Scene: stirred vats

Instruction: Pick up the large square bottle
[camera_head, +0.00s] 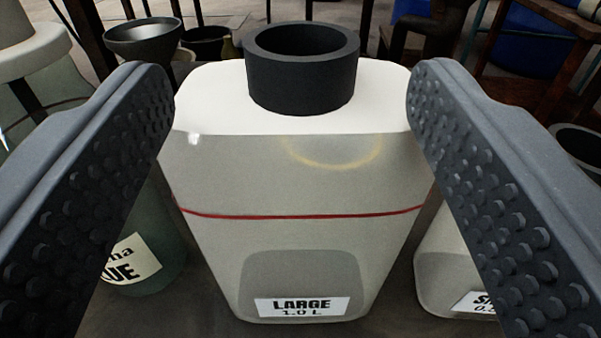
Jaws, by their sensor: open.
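The large square bottle (300,185) stands upright in the middle of the view. It is translucent grey-white with a white shoulder, a black round neck, a red line around its body and a label reading "LARGE 1.0 L". My gripper (291,100) is open, with one dark studded finger on each side of the bottle's upper part. The fingertips sit close to the bottle's left and right edges at shoulder height. I cannot tell whether either finger touches it.
A greenish bottle (150,250) with a partly hidden label stands at left, behind the left finger. A smaller pale container (440,285) stands at right, partly behind the right finger. A dark funnel-like bowl (144,40) is behind. Blue barrels and wooden furniture stand farther back.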

